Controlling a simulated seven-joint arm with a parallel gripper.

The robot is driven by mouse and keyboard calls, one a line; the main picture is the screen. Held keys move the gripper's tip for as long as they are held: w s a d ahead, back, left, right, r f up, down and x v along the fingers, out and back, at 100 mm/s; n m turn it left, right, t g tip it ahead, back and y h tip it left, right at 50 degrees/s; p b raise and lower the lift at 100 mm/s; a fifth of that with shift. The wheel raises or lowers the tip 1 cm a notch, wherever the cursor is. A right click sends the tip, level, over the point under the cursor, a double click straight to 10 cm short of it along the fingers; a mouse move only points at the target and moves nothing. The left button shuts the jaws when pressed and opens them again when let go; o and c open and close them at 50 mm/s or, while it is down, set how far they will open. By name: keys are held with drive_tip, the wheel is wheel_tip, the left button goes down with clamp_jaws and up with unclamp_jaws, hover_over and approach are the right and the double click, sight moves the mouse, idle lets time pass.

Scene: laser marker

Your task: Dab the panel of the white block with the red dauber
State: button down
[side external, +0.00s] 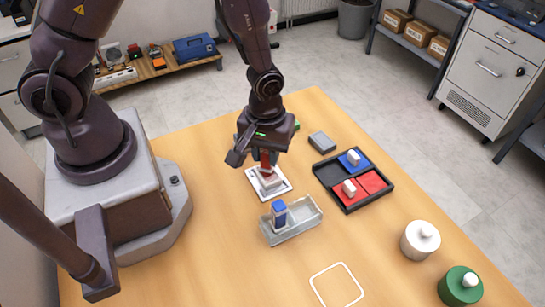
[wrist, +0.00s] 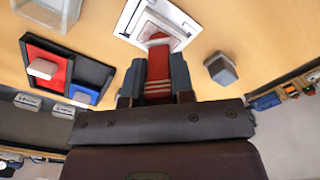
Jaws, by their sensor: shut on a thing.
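The red dauber (side external: 265,162) is held upright between the fingers of my gripper (side external: 265,153), which is shut on it. In the wrist view the red dauber (wrist: 158,68), with pale stripes, sits between the two fingers (wrist: 157,85). The white block (side external: 268,181) lies directly under the dauber, on a white dark-lined square on the table. The white block also shows in the wrist view (wrist: 149,22), just beyond the dauber's tip. The dauber hides part of the block's top and panel. I cannot tell whether the tip touches the panel.
A clear tray (side external: 302,225) holding a blue dauber (side external: 279,213) stands in front. A black tray (side external: 327,178) with red and blue pads is at right. A grey block (side external: 322,142), white jar (side external: 420,240) and green jar (side external: 460,287) stand apart. A white outline (side external: 336,285) marks clear table.

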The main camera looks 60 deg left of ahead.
drive_tip(key=shift+a, duration=1.5)
drive_tip(key=shift+d, duration=3.6)
wheel_tip(320, 180, up, 8)
